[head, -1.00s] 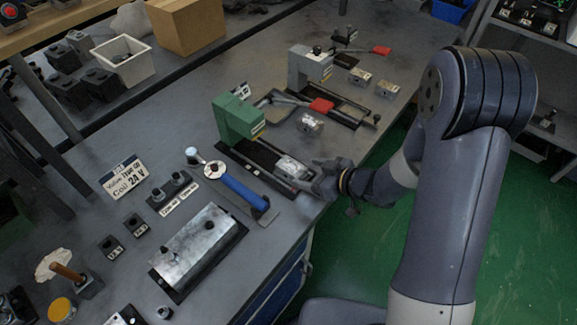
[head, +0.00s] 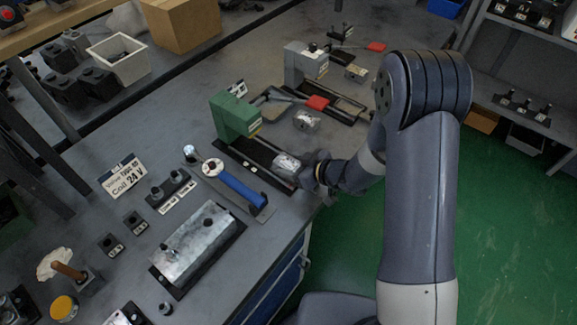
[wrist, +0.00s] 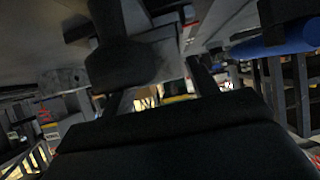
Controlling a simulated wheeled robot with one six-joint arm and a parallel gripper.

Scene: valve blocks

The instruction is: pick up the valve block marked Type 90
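A silvery metal valve block (head: 287,163) sits on the dark base of the green press, near the table's front edge. My gripper (head: 306,167) is right beside its right end; whether they touch is unclear. In the wrist view my gripper's dark fingers (wrist: 163,88) stand apart, with background showing between them. Another small metal block (head: 307,121) lies behind, near the red handle, and one more (head: 357,73) lies farther back. The markings on these blocks are too small to read. A card (head: 123,178) at left reads "Valve Type" with a blurred number, and "Coil 24 V".
The green press (head: 235,117) stands just left of the block, and a grey press (head: 305,63) stands behind. A blue-handled tool (head: 240,189) and a large metal block (head: 199,243) lie in front. Green floor (head: 500,240) is open at right.

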